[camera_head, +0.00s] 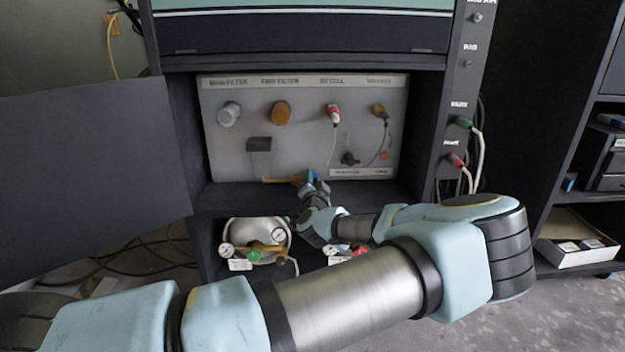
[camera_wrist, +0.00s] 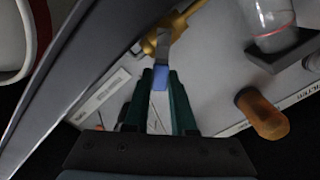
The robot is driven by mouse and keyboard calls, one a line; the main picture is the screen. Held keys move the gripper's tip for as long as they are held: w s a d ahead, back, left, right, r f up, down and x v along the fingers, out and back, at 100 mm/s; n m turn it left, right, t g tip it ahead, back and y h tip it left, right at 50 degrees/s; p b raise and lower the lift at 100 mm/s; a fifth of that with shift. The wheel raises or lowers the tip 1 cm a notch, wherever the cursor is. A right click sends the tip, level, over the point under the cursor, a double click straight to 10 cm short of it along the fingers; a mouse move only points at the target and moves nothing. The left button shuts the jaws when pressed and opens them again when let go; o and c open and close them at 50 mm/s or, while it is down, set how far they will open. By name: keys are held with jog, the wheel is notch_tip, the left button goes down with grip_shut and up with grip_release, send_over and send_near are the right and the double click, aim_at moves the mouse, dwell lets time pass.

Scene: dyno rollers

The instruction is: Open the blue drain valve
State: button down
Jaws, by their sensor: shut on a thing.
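The blue drain valve handle (camera_wrist: 160,79) lies between the two fingers of my gripper (camera_wrist: 159,90) in the wrist view. The fingers are shut on the blue handle. A yellow valve body (camera_wrist: 167,30) joins the handle beyond the fingertips. In the head view the blue valve handle (camera_head: 309,177) shows just above my gripper (camera_head: 312,186), low on the grey panel (camera_head: 230,150). My gripper and wrist hide part of it. The handle's exact angle is hard to tell in the head view.
Below is a shelf with gauges and a round vessel (camera_head: 257,233). A dark open door (camera_head: 85,170) stands at the left.

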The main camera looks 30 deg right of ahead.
jog(key=m, duration=0.1)
jog(key=f+m, duration=0.1)
jog(key=m+b, duration=0.1)
jog(key=shift+s+d+f, duration=0.2)
jog(key=shift+s+d, duration=0.05)
jog(key=shift+d, duration=0.1)
jog(key=shift+d+f+m+b, duration=0.1)
jog(key=shift+f+m+b, duration=0.05)
jog(key=shift+m, duration=0.5)
jog(key=shift+d+f+m+b, duration=0.1)
jog(key=shift+m+b, duration=0.05)
jog(key=shift+m, duration=0.5)
jog(key=c, duration=0.7)
grip_release()
jog(key=shift+a, duration=0.1)
jog(key=shift+c, duration=0.2)
